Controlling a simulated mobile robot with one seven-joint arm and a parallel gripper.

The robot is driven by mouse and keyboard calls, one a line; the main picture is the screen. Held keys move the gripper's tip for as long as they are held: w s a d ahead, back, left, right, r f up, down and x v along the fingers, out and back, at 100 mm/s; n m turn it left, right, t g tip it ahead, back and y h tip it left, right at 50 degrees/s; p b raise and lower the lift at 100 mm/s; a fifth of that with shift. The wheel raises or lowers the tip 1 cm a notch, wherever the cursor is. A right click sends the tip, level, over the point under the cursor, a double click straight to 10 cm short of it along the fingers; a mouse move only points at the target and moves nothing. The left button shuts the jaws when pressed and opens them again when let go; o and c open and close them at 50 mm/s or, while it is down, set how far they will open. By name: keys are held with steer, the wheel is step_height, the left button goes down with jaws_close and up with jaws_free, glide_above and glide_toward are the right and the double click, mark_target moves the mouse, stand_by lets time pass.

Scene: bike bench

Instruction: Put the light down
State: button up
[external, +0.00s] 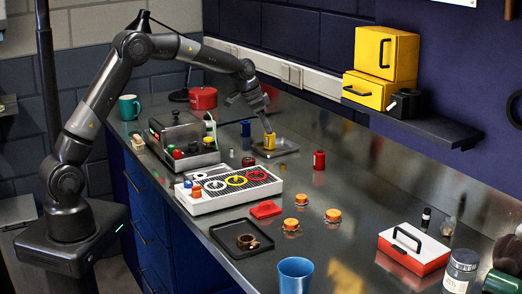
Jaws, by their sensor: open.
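My gripper (268,129) is at the end of the arm, reaching down at the back of the bench. Its jaws are open, with the fingertips just above or at the top of a small yellow cylinder (270,142). The yellow cylinder stands upright on a grey metal tray (288,148). Whether the fingers touch it is too small to tell. I cannot tell for sure which thing is the light; the yellow cylinder is the one at my gripper.
A blue cylinder (246,129) and a red cylinder (319,160) stand on either side of the tray. A white panel with coloured rings (232,185) and a metal machine (183,140) are nearer. Orange-lidded jars (332,216) and a black tray (224,232) lie further forward.

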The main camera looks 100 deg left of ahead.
steer(key=a+v, duration=0.1)
steer(key=v, duration=0.5)
steer(key=shift+d, duration=0.5)
steer(key=shift+r, duration=0.1)
steer(key=d+r+m, duration=0.1)
steer(key=d+r, duration=0.2)
steer(key=d, duration=0.7)
steer(key=d+r, duration=0.3)
steer(key=d, duration=0.8)
steer(key=d+r+m, duration=0.1)
steer(key=d+r, duration=0.3)
steer(key=d, duration=0.6)
steer(key=s+d+f+m+h, duration=0.1)
steer(key=s+d+f, duration=0.1)
steer(key=s+d, duration=0.8)
steer(key=s+d+f+m+t, duration=0.1)
steer(key=s+d+f, duration=0.2)
steer(key=s+d, duration=0.7)
steer(key=shift+d+f+h, duration=0.25)
steer(key=shift+d+h, duration=0.15)
steer(key=shift+d, duration=0.85)
steer(key=shift+s, duration=0.1)
